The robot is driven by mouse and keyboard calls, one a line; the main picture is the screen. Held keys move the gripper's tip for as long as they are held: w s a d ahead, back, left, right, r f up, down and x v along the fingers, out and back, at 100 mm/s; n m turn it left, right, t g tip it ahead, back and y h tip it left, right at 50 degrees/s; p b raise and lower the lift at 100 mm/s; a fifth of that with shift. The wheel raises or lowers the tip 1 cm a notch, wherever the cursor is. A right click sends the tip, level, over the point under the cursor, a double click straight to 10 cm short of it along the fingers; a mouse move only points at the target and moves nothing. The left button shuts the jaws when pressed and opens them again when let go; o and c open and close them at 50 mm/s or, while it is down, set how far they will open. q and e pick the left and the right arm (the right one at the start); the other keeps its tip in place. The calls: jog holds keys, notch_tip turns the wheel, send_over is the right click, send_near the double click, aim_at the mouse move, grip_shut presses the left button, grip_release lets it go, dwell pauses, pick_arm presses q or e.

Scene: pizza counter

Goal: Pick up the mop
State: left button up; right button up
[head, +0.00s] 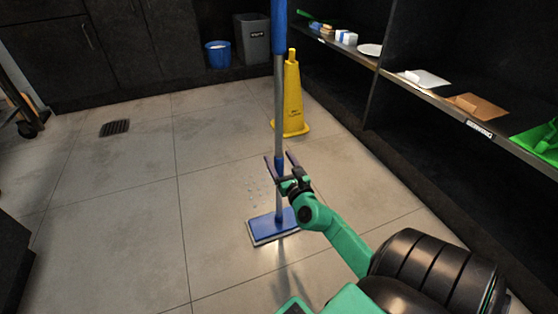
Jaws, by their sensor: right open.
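The mop (278,115) stands upright in the middle of the head view. It has a grey pole, blue grip sections and a flat blue head resting on the tiled floor. My right gripper (280,160) is at the lower part of the pole, just above the mop head. Its two dark fingers are spread apart, one on each side of the pole as seen from here. I cannot tell whether either finger touches the pole. My left gripper is not in view.
A yellow floor sign (291,100) stands behind the mop. A blue bucket (218,55) and a grey bin (252,38) are by the back cabinets. Dark shelving (440,103) with small items runs along the right. Small droplets lie left of the pole.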

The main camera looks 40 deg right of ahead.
aim_at(276, 154)
jog(key=x, duration=0.3)
jog(key=shift+w+f+b, duration=0.2)
jog(key=shift+b, duration=0.1)
grip_shut()
dwell(0.9)
jog(key=shift+r, duration=0.15)
